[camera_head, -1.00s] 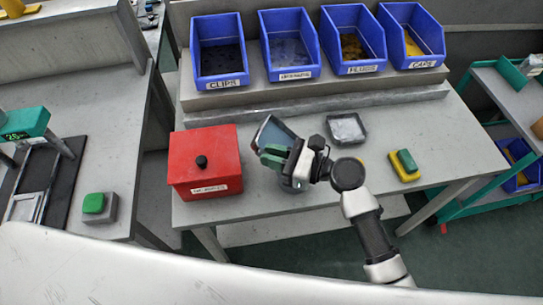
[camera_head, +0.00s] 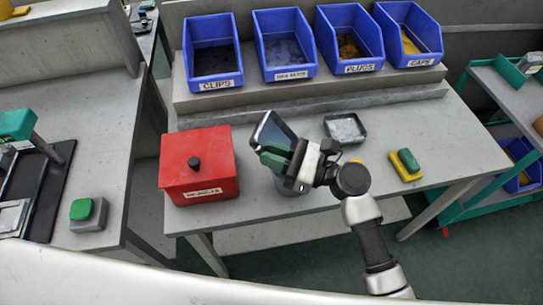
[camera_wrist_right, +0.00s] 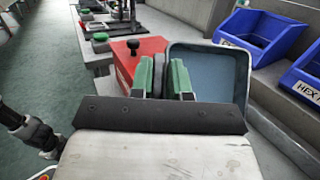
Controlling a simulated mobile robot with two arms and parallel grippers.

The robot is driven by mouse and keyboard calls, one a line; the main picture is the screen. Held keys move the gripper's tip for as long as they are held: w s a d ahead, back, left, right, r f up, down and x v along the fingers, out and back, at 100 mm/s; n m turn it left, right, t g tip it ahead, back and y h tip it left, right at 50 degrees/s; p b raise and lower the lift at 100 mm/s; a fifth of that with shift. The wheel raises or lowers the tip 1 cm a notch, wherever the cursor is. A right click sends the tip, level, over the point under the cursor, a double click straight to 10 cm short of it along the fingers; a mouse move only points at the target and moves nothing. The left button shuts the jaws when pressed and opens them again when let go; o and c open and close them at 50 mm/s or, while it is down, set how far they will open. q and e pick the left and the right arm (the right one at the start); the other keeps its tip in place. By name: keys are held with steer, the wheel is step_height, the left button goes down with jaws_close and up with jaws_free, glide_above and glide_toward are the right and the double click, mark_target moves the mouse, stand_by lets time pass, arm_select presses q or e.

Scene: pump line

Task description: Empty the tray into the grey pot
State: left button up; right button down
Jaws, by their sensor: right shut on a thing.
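My right gripper (camera_head: 277,157) is shut on the edge of a small dark tray (camera_head: 270,130) and holds it steeply tilted above the bench. In the right wrist view the tray (camera_wrist_right: 208,85) shows its blue-grey inside beyond the green fingers (camera_wrist_right: 164,78); I see no parts in it. The grey pot (camera_head: 291,187) stands on the bench below the gripper, mostly hidden by it, so its inside cannot be seen. My left gripper is not in view.
A red lidded box (camera_head: 200,170) stands left of the pot. Another shallow tray (camera_head: 345,128) lies behind to the right, and a yellow-and-green block (camera_head: 405,165) lies further right. Several blue bins (camera_head: 289,45) line the back.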

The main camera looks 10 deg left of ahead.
steer(key=shift+d+y+b, duration=0.25)
steer(key=shift+y+b, duration=0.35)
steer(key=shift+b, duration=0.45)
steer(key=shift+d+r, duration=0.1)
steer(key=shift+r, duration=0.1)
steer(key=shift+s+d+y+b, duration=0.15)
steer(key=shift+y+b, duration=0.25)
steer(key=shift+b, duration=0.55)
steer(key=shift+d+r+t+y+b, duration=0.1)
steer(key=shift+t+y+b, duration=0.2)
steer(key=shift+b, duration=0.05)
steer(key=shift+r, duration=0.1)
